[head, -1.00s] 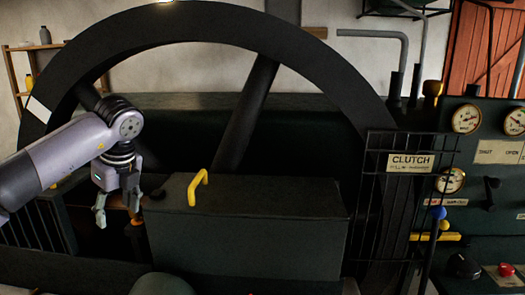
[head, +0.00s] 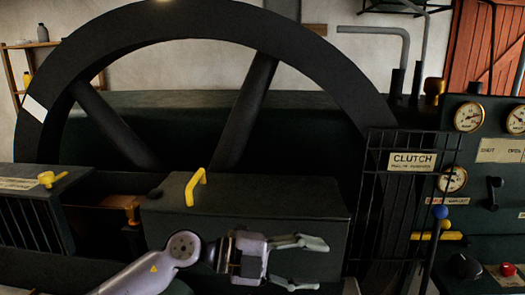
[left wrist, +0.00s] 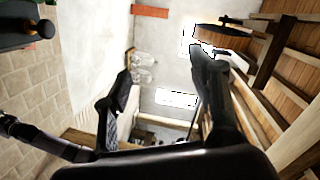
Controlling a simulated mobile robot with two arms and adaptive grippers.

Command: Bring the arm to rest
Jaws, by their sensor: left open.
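My left gripper (head: 306,263) is open and empty in the lower middle of the head view. Its fingers point right, in front of a dark box (head: 275,205) with a yellow handle (head: 196,187) on its lid. The arm comes up from the bottom edge and bends at the wrist. In the left wrist view the two dark fingers (left wrist: 160,85) stand apart with nothing between them. My right gripper is not in view.
A large dark flywheel (head: 225,12) stands behind the box. A barred guard with a CLUTCH sign (head: 412,162) is to the right, beside a panel with gauges (head: 468,117) and a red button (head: 507,269). A yellow-handled valve (head: 50,179) is at left.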

